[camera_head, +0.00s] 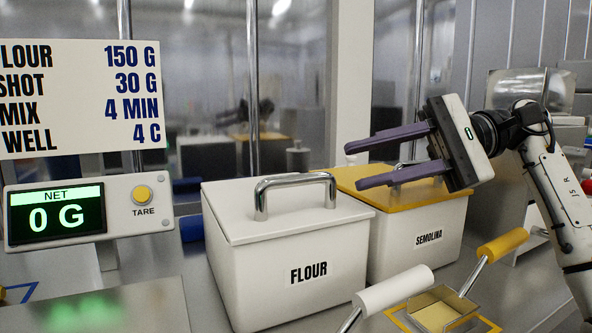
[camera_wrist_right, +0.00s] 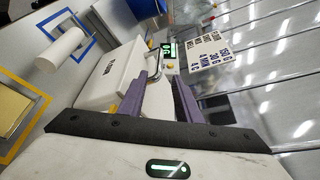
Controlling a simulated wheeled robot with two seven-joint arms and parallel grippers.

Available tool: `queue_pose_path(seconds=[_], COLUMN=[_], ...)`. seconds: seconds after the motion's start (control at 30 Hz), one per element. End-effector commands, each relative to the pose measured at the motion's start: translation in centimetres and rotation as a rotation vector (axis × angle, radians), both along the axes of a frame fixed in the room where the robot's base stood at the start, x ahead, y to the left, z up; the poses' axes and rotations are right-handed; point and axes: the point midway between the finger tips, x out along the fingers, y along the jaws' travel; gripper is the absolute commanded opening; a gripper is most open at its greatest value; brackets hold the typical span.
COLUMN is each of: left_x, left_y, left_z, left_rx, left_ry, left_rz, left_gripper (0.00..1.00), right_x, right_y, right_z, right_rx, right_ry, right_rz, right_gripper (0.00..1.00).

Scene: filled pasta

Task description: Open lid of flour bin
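The white flour bin (camera_head: 283,279) stands on the steel counter with its white lid (camera_head: 225,207) on and closed. A chrome bar handle (camera_head: 294,180) arches over the lid. My right gripper (camera_head: 355,167) is open and empty, with purple fingers pointing left, to the right of the handle and above the semolina bin. In the right wrist view the flour bin (camera_wrist_right: 108,75) and its handle (camera_wrist_right: 157,78) show ahead, with the handle appearing between the open fingers (camera_wrist_right: 146,90), apart from them. My left gripper is not in view.
The semolina bin (camera_head: 410,243) with a yellow lid stands right of the flour bin. A scale display (camera_head: 56,217) reads 0 G at left, below a recipe sign (camera_head: 80,97). White-handled (camera_head: 393,290) and yellow-handled (camera_head: 503,245) scoops lie in front at right.

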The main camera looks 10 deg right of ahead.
Motion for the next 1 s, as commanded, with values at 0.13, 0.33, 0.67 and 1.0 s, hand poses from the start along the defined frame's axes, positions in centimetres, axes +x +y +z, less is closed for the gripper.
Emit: queue_pose_path(seconds=[0.13, 0.33, 0.67, 1.0], left_x=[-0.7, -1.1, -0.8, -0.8], left_y=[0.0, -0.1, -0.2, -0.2], left_z=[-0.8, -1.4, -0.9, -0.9], left_rx=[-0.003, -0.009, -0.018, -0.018], left_ry=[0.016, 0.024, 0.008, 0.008], left_rz=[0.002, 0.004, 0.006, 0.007], left_gripper=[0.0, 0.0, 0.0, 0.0], right_x=[0.0, 0.0, 0.1, 0.1], right_y=[1.9, 5.7, 9.5, 9.8], right_z=[-0.6, -1.4, -2.1, -2.1], right_rx=[0.0, 0.001, 0.002, 0.001], right_ry=[-0.001, 0.0, 0.001, 0.001], right_rz=[0.005, 0.005, 0.002, 0.001], right_gripper=[0.31, 0.31, 0.31, 0.28])
